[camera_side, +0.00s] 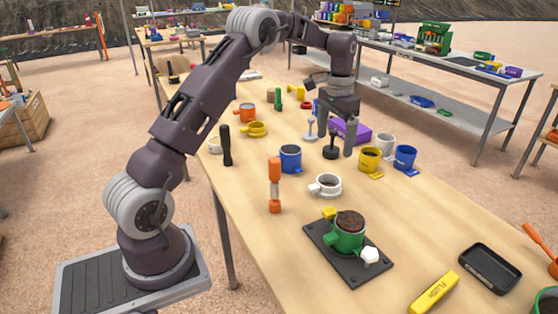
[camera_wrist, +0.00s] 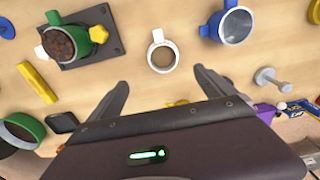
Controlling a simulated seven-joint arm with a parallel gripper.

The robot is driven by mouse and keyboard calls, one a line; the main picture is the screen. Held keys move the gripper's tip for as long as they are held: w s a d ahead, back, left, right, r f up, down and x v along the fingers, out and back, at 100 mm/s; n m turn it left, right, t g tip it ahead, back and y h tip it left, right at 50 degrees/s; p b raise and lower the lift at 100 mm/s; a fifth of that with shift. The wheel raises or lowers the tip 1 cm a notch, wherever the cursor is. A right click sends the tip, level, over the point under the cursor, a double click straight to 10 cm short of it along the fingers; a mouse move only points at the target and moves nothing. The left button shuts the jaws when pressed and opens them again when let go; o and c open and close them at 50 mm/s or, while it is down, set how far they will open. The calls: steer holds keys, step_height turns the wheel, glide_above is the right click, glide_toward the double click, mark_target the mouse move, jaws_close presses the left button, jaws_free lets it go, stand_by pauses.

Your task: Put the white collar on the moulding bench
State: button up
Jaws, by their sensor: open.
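The white collar (camera_side: 325,186) stands on the wooden table (camera_side: 420,220), a short ring with a side lug. In the wrist view the white collar (camera_wrist: 150,57) lies just beyond my fingertips, centred between them, with tan showing inside its ring. My gripper (camera_side: 337,142) is open and empty, above the table behind the collar in the side view; its spread fingers also show in the wrist view (camera_wrist: 160,82). Several benches are in view, including the grey-topped one at the back right (camera_side: 455,66); I cannot tell which is the moulding bench.
A soil-filled green mould (camera_side: 346,238) stands on a black plate (camera_side: 320,243) in front of the collar. A blue mould (camera_side: 290,157), an orange-ended tool (camera_side: 275,185), a yellow mould (camera_side: 369,161) and a purple box (camera_side: 355,132) stand around.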

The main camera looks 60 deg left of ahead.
steer(key=s+d+r+t, duration=0.3)
steer(key=s+d+r, duration=1.1)
steer(key=s+r, duration=0.25)
steer(key=s+d+f+t, duration=0.1)
steer(key=s+d+f, duration=0.1)
steer(key=s, duration=0.6)
steer(key=s+d+f+t, duration=0.1)
steer(key=s+d+f, duration=0.1)
steer(key=s, duration=0.7)
steer(key=shift+s+d+f, duration=0.2)
steer(key=shift+d+f, duration=0.2)
steer(key=shift+f, duration=0.05)
